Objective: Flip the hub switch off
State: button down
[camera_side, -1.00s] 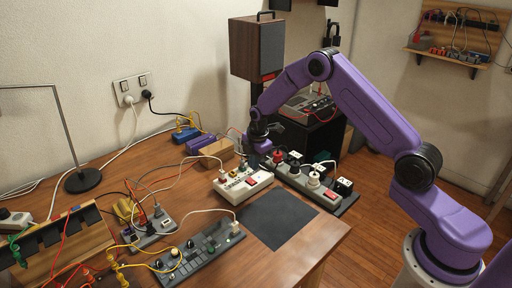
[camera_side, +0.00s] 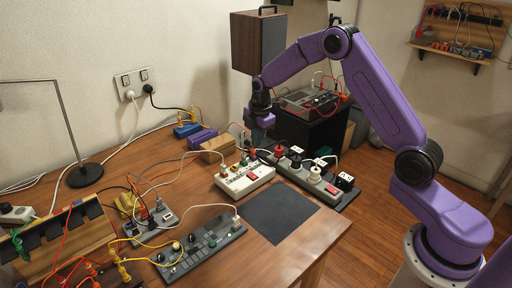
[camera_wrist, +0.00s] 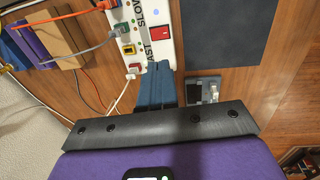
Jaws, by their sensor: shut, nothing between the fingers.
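The white hub (camera_side: 232,187) lies on the table in the side view, with a red rocker switch (camera_side: 252,177) on its top. In the wrist view the hub (camera_wrist: 147,14) shows the red switch (camera_wrist: 160,33), coloured sockets and partly hidden lettering. I cannot tell which way the switch is tipped. My gripper (camera_side: 264,124) is shut and empty, above the table behind the hub. Its blue fingers (camera_wrist: 158,88) show in the wrist view, overlapping the hub's near end, with the switch beyond the tips. In the side view it is clear of the hub.
A grey power strip (camera_side: 349,197) with several plugs and its own red switch (camera_side: 332,190) stands right of the hub. A dark mat (camera_side: 275,213) lies in front. Cables run from the hub's left. A wooden block (camera_side: 216,150) and a speaker (camera_side: 258,42) are behind.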

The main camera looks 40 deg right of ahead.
aim_at(254, 177)
jog(key=shift+w+r, duration=0.1)
jog(key=shift+w, duration=0.35)
jog(key=f, duration=0.4)
jog(key=w+f, duration=0.1)
jog(key=f, duration=0.9)
jog(key=shift+w, duration=0.4)
jog(key=shift+w+a+f, duration=0.1)
jog(key=shift+f, duration=0.2)
jog(key=shift+s, duration=1)
